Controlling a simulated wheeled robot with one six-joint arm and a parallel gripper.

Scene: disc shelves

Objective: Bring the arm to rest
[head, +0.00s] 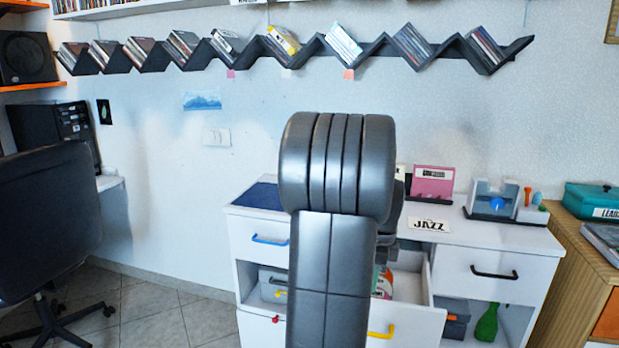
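My arm stands upright in the middle of the head view, with its thick grey joint in front of the white desk (465,236). A darker part of my arm shows just behind this joint on the right. My gripper's fingers are hidden behind the arm, so I cannot see whether they hold anything. A drawer with a yellow handle (381,333) is pulled out of the desk, partly covered by my arm. A green and red item (383,283) shows inside it.
A black zigzag shelf (377,46) with disc cases runs along the wall. On the desk are a pink case (433,182) in a stand, a JAZZ label (429,224) and a grey holder (490,203). A black chair (50,222) stands left; a wooden cabinet (570,264) stands right.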

